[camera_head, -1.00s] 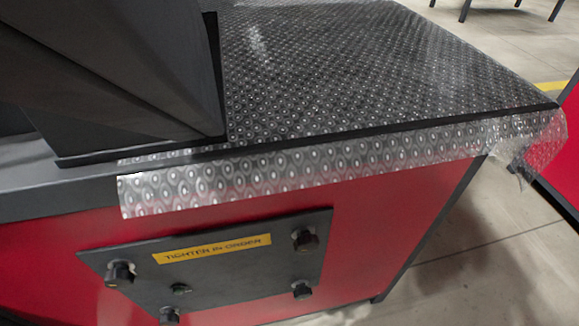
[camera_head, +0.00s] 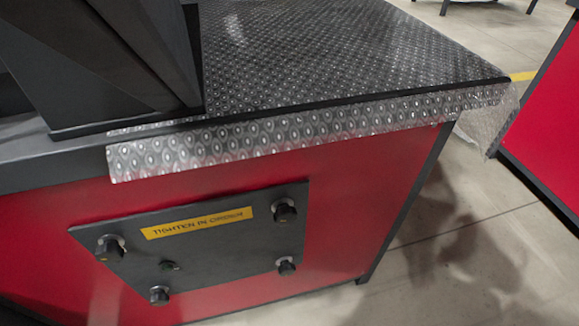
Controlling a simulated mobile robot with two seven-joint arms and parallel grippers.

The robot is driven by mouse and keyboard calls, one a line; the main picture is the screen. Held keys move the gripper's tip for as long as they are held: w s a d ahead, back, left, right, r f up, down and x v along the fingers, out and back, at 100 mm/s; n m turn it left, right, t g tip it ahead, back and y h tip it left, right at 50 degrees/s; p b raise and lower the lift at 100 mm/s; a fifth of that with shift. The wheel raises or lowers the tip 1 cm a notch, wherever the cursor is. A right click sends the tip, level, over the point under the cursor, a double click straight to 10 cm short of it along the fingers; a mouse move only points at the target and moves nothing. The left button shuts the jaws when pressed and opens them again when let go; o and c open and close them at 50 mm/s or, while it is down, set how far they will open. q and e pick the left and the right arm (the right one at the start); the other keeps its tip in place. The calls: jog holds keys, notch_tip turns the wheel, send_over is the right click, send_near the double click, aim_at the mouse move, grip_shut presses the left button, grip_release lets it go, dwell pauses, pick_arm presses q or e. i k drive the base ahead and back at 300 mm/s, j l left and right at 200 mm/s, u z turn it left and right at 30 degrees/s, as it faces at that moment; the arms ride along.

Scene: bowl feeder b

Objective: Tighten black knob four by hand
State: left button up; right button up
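A dark panel (camera_head: 215,239) sits on the red front of the machine, with a yellow label (camera_head: 197,223) that reads "TIGHTEN IN ORDER". A black knob stands at each corner: upper left (camera_head: 110,247), upper right (camera_head: 285,210), lower left (camera_head: 159,295) and lower right (camera_head: 286,266). No numbers on the knobs can be read, so I cannot tell which is knob four. Neither of my grippers is in view.
Above the panel is a tabletop (camera_head: 330,50) covered in patterned clear film that hangs over the front edge. A dark grey hopper-like body (camera_head: 110,60) stands at upper left. Another red unit (camera_head: 545,120) is at right. Open concrete floor (camera_head: 470,240) lies between them.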

aim_at(286, 269)
jog(key=i, duration=0.1)
jog(key=k+l, duration=0.1)
jog(key=l, duration=1.2)
